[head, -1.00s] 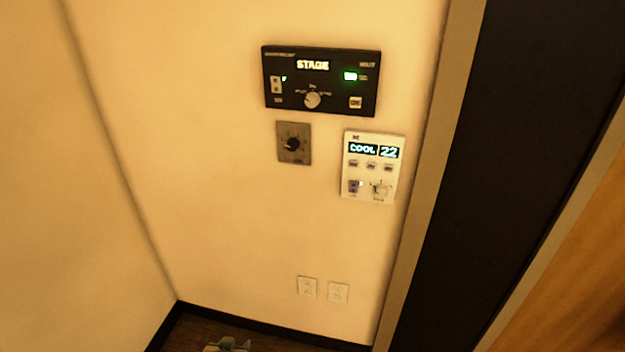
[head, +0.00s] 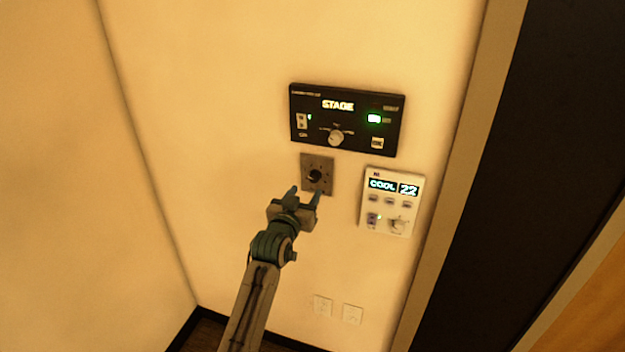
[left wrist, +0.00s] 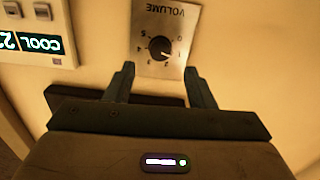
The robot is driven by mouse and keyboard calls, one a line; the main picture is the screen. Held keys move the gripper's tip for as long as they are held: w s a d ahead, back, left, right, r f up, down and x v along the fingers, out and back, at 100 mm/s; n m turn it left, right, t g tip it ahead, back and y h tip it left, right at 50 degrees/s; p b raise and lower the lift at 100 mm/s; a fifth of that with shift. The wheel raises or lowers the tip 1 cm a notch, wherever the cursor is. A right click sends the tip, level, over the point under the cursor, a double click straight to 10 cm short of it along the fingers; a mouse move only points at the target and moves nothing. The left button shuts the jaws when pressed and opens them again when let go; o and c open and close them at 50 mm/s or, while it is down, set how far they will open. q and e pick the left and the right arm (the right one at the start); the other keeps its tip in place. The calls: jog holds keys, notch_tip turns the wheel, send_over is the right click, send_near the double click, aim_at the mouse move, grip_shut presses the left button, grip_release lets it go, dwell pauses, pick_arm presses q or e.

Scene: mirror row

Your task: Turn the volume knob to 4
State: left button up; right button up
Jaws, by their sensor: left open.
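The volume knob (head: 315,176) is a round black knob on a small grey metal plate (head: 327,187) on the wall. In the left wrist view the knob (left wrist: 161,49) and the plate, marked VOLUME (left wrist: 172,14), appear upside down, with numbers from 0 to 5 around the knob. A small pale mark shows on the knob, but I cannot tell surely which number it meets. My left gripper (head: 303,194) is open and empty, just below and in front of the knob; its fingers (left wrist: 159,71) stand apart on either side of the knob's line. My right gripper is not in view.
A black STAGE panel (head: 348,120) with its own knob hangs just above. A white COOL 22 thermostat panel (head: 391,201) is close to the right. Two outlet plates (head: 323,306) sit low on the wall. A door frame (head: 441,176) is further right.

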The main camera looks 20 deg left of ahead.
aim_at(314, 179)
pick_arm(q)
jog(key=w+p, duration=0.1)
jog(key=w, duration=0.4)
jog(key=shift+w+d, duration=0.1)
jog(key=shift+w, duration=0.3)
jog(key=c, duration=1)
